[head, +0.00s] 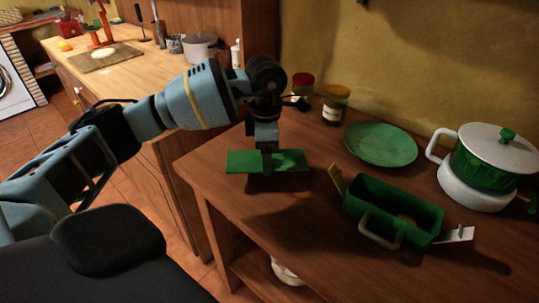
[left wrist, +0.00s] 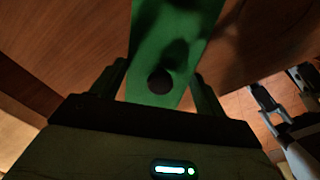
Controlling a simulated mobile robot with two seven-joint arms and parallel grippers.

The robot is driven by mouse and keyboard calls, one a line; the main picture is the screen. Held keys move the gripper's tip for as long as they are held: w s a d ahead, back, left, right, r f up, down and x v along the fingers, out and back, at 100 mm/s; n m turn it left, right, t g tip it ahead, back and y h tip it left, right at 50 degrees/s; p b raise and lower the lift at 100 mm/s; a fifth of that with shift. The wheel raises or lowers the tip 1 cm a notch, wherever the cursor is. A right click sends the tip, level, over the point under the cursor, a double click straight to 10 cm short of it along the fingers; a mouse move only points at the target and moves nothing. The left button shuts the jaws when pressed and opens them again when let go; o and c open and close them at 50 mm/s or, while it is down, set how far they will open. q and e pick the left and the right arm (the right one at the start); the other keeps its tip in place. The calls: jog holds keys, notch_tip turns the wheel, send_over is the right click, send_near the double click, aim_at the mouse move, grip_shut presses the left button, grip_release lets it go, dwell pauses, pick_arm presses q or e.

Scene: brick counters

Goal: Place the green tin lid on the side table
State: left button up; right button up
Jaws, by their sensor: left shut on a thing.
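The green tin lid (head: 240,162) is a flat green rectangle at the left part of the side table (head: 330,270). My left gripper (head: 266,156) points down and is shut on the lid near its middle. In the left wrist view the lid (left wrist: 170,45) sits between the two fingers (left wrist: 160,90), with a dark round spot on it. The lid looks level and at or just above the tabletop; I cannot tell whether it touches. The open green tin (head: 368,190) stands to the right, uncovered. My right gripper is not in view.
A green plate (head: 381,144), two jars (head: 336,104) and a white-and-green pot (head: 490,155) stand at the back of the table. The front left of the table is clear.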

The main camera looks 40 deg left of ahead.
pick_arm(q)
jog(key=shift+w+a+f, duration=0.1)
jog(key=shift+w+a, duration=0.15)
jog(key=shift+w, duration=0.35)
jog(key=shift+w+a+f, duration=0.1)
jog(key=shift+w+a, duration=0.1)
jog(key=shift+w, duration=0.35)
jog(key=shift+w, duration=0.1)
jog(key=shift+w+a, duration=0.1)
jog(key=shift+w, duration=0.15)
jog(key=shift+f, duration=1.7)
jog(key=shift+f, duration=0.1)
jog(key=shift+f, duration=0.1)
jog(key=o, duration=1)
